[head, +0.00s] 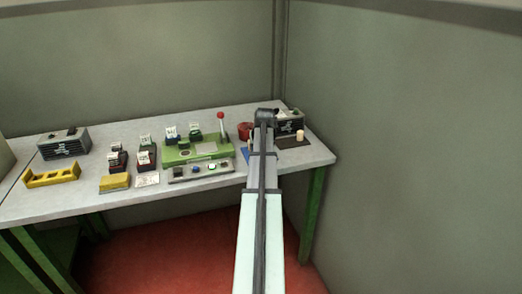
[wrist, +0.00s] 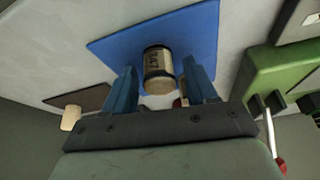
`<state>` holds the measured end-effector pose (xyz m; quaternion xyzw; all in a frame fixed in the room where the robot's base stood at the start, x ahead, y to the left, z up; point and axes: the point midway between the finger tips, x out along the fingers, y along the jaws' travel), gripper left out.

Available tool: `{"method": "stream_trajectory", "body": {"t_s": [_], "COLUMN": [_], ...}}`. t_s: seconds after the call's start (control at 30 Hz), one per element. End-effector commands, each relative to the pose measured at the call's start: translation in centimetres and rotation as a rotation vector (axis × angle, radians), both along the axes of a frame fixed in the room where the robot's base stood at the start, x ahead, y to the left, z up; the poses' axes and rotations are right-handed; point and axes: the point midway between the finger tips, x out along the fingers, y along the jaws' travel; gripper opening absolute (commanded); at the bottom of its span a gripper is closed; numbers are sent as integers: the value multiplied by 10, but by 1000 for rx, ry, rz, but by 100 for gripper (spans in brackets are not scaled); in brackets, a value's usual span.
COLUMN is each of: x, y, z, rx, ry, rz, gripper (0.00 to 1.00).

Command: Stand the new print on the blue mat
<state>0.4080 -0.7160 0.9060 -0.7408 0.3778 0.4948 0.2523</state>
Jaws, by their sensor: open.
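The blue mat (wrist: 206,28) fills the upper middle of the wrist view. In the head view only a sliver of the blue mat (head: 245,154) shows left of my arm. A cork-coloured stopper (wrist: 158,70) with dark printed marks on its side appears to stand upright on the mat. My gripper (wrist: 163,82) is open, with one blue finger on each side of the stopper. Gaps show between the stopper and both fingers. My arm hides this stopper in the head view.
A second pale stopper (head: 300,135) stands on a dark mat (head: 292,142) at the right; it also shows in the wrist view (wrist: 70,118). A green machine (head: 185,152) with a red-knobbed lever (head: 222,125) stands left of my arm. A red object (head: 244,131) is close by.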

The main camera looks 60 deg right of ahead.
Motion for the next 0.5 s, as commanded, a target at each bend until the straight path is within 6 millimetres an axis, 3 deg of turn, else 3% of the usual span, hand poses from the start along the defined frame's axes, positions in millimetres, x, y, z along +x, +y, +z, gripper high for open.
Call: {"method": "stream_trajectory", "body": {"t_s": [0.27,0.5], "x": [-2,-11], "y": [3,15], "z": [10,46], "rx": [0,-3], "ry": [0,-1], "rz": [0,0], "gripper": [57,57]}}
